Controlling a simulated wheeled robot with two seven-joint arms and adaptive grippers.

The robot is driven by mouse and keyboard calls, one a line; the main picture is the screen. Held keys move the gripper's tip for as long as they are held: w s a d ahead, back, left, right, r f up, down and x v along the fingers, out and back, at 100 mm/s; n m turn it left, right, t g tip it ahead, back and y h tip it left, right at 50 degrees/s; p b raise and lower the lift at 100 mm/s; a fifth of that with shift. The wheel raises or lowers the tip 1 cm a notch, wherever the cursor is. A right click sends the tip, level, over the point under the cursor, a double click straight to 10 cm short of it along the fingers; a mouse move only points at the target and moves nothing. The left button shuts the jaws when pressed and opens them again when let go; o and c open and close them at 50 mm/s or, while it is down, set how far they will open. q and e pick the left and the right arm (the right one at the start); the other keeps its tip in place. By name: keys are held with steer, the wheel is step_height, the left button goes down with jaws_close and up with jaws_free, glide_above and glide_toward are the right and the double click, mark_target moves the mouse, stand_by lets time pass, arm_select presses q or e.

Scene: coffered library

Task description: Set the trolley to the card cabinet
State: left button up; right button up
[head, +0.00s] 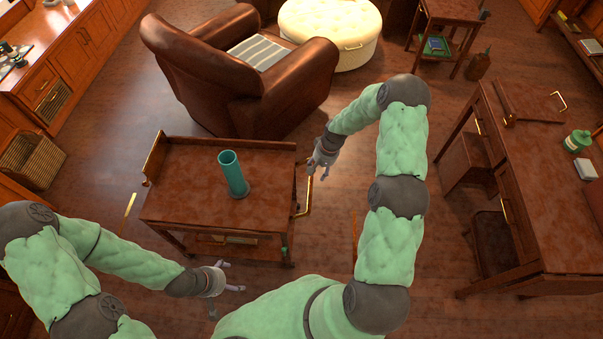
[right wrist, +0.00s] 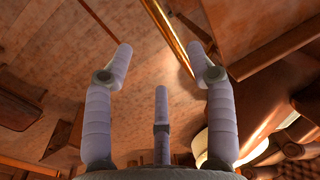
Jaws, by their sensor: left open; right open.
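The trolley (head: 190,205) is a low reddish wooden cart with a lower shelf, standing at the middle left of the head view. A teal cylinder (head: 233,172) stands upright on its top. A brass handle (head: 308,195) is on its right end. My right gripper (head: 316,172) is open, close beside the handle's far end. In the right wrist view a brass bar (right wrist: 168,28) runs between and beyond the open fingers (right wrist: 160,52); contact cannot be told. My left gripper (head: 238,279) is open and empty in front of the trolley. I cannot tell which furniture is the card cabinet.
A brown leather armchair (head: 240,75) stands close behind the trolley, with a cream ottoman (head: 330,30) beyond. A wooden desk (head: 540,190) stands on the right, drawer cabinets (head: 70,55) at the far left.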

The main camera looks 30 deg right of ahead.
steer(key=f, duration=0.3)
steer(key=a+f+b, duration=0.1)
steer(key=f, duration=0.3)
steer(key=w+f, duration=0.1)
steer(key=f, duration=0.2)
steer(key=shift+a+f+b, duration=0.25)
steer(key=shift+a+b, duration=0.05)
steer(key=shift+b, duration=0.1)
jaws_close()
